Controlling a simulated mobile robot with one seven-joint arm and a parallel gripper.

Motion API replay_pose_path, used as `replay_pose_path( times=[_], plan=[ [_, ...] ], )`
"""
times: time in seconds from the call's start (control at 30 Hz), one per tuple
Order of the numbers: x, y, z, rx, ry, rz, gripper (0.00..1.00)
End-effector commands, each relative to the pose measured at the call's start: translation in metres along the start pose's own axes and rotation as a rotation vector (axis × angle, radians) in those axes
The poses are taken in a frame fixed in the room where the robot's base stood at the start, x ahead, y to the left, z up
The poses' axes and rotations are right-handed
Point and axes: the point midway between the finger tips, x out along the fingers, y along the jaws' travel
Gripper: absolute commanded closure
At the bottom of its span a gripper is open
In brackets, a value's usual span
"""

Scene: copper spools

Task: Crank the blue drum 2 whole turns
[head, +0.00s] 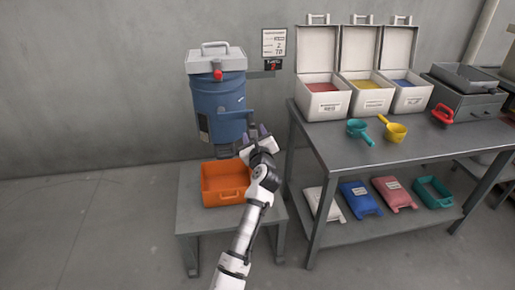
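The blue drum (215,108) is upright against the wall, with a grey lid (212,62) that has a handle on top and a red knob (217,75) at its front. A dark bracket-like part, perhaps the crank, sticks out at the drum's right side (250,116). My gripper (256,132) is at the drum's lower right, close below this part. Its fingers look a little apart, but whether anything is between them is too small to tell.
An orange tray (222,198) sits on a low grey stand (190,220) under the drum. A wall sign (273,43) and small display (272,65) hang beside it. To the right, a grey table (330,140) holds open bins, a teal scoop (358,127) and a yellow scoop (392,133).

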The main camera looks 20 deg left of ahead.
Motion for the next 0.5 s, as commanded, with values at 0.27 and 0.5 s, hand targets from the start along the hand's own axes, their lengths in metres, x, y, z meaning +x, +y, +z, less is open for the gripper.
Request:
replay_pose_path(
  times=[0.27, 0.5],
  plan=[
    [-0.050, 0.002, -0.002, -0.002, 0.000, 0.001, 0.53],
    [-0.068, 0.001, 0.000, 0.000, 0.000, 0.001, 0.53]
  ],
)
